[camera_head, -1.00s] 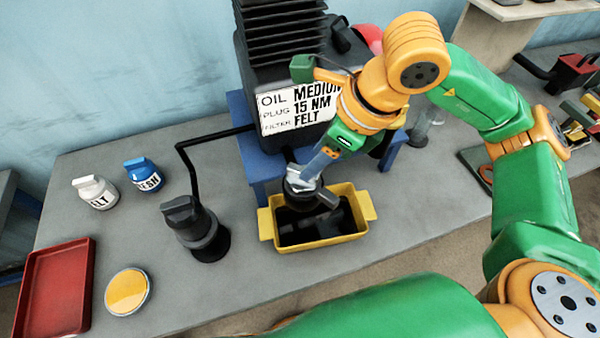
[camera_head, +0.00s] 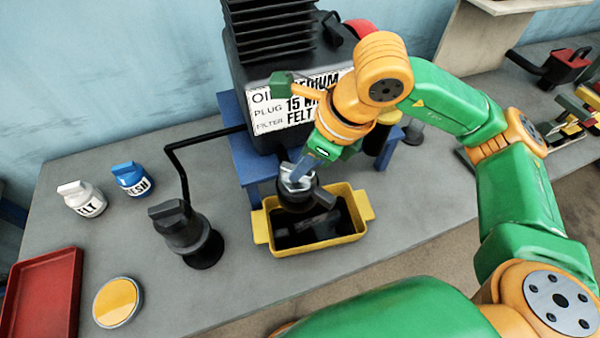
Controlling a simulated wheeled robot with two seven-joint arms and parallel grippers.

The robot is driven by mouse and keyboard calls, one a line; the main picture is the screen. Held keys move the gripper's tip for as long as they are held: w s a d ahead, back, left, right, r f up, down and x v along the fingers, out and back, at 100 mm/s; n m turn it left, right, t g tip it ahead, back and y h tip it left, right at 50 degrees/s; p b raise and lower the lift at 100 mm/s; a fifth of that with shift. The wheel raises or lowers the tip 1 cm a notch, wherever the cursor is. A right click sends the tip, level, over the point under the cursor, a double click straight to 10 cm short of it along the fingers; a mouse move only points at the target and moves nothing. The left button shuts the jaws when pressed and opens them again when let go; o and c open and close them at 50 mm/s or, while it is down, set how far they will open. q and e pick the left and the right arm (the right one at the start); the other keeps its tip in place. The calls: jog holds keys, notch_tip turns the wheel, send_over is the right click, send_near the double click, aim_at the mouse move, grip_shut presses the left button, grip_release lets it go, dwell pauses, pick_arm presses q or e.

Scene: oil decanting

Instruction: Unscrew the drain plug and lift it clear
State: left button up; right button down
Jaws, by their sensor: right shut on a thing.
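My right gripper (camera_head: 298,178) points down beside the front of the dark engine block (camera_head: 285,70). It is shut on a dark round piece, which I take to be the drain plug (camera_head: 297,200), with a short dark stub at its right side. The plug shows above the yellow drain pan (camera_head: 262,228), whose inside is dark. The fingers hide the top of the plug, and I cannot tell whether it still touches the block. My left gripper is not in view.
The block stands on a blue stand (camera_head: 250,165). On the bench are a black can with a bent spout (camera_head: 183,232), a white bottle (camera_head: 82,200), a blue bottle (camera_head: 132,178), a yellow-topped disc (camera_head: 117,302) and a red tray (camera_head: 42,295). The bench between them is bare.

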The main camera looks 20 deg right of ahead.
jog(key=shift+w+f+n+g+b, duration=0.15)
jog(key=shift+n+g+b, duration=0.1)
jog(key=shift+n+b, duration=0.25)
jog(key=shift+s+f+n+g+b, duration=0.1)
jog(key=shift+n+g+b, duration=0.2)
jog(key=shift+n, duration=0.4)
jog(key=shift+w+r+n+g+y+b, duration=0.15)
jog(key=shift+n+g+y+b, duration=0.25)
jog(key=shift+n, duration=0.8)
jog(key=shift+r+n+g+p, duration=0.3)
jog(key=shift+n+g+p, duration=0.2)
jog(key=shift+n, duration=0.7)
jog(key=shift+w+f+n, duration=0.1)
jog(key=shift+n, duration=0.6)
jog(key=shift+d+r+p, duration=0.1)
jog(key=shift+r+p, duration=2.35)
jog(key=shift+r, duration=0.7)
jog(key=shift+f, duration=0.1)
jog(key=shift+f, duration=0.1)
